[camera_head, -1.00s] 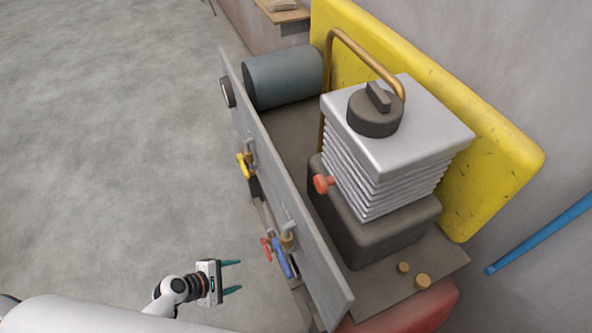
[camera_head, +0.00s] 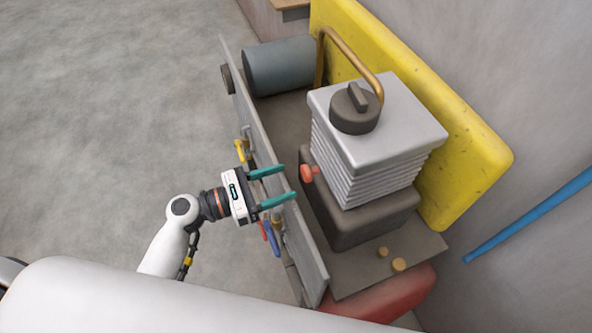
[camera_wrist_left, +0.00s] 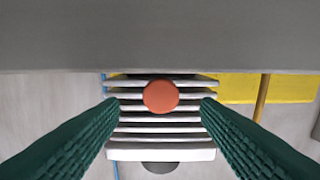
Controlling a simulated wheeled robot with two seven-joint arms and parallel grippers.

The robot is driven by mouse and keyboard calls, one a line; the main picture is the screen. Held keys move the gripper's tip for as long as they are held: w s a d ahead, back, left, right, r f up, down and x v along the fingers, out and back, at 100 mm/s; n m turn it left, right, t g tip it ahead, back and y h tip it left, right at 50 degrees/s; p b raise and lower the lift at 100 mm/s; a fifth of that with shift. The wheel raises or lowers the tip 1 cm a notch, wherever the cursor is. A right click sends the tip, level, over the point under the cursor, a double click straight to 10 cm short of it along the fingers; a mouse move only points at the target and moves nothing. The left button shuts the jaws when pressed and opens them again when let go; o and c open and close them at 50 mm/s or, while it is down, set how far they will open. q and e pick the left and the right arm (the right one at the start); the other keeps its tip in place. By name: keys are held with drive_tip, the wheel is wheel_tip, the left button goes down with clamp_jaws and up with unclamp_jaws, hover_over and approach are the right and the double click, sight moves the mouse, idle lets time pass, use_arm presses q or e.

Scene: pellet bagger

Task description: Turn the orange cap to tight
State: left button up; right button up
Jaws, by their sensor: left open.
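The orange cap (camera_head: 309,173) is a small round knob on the left side of the machine's dark base, beside the white ribbed block. It also shows in the left wrist view (camera_wrist_left: 161,96), face on, near the middle between the fingers. My left gripper (camera_head: 294,182) is open, with its two green fingers pointing right at the cap. The fingertips reach over the grey side panel and stay a little short of the cap, holding nothing. In the left wrist view the fingers (camera_wrist_left: 206,101) stand on either side of the cap, apart from it. My right gripper is not in view.
A grey upright panel (camera_head: 300,250) stands between my arm and the machine. The white ribbed block (camera_head: 375,140) has a dark knob (camera_head: 355,108) on top. Yellow (camera_head: 240,152) and blue-and-red (camera_head: 268,235) handles sit on the panel's outer side. Open floor lies left.

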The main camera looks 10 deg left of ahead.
sight(303, 175)
use_arm(q)
drive_tip(key=shift+p+x, duration=0.45)
drive_tip(key=shift+x, duration=1.7)
drive_tip(key=shift+c, duration=0.4)
drive_tip(key=c, duration=0.9)
drive_tip(key=shift+a+f+m+b, duration=0.1)
drive_tip(key=shift+f+m+b, duration=0.15)
drive_tip(key=shift+m+b, duration=1.15)
drive_tip(key=shift+m, duration=0.7)
drive_tip(key=shift+r, duration=0.2)
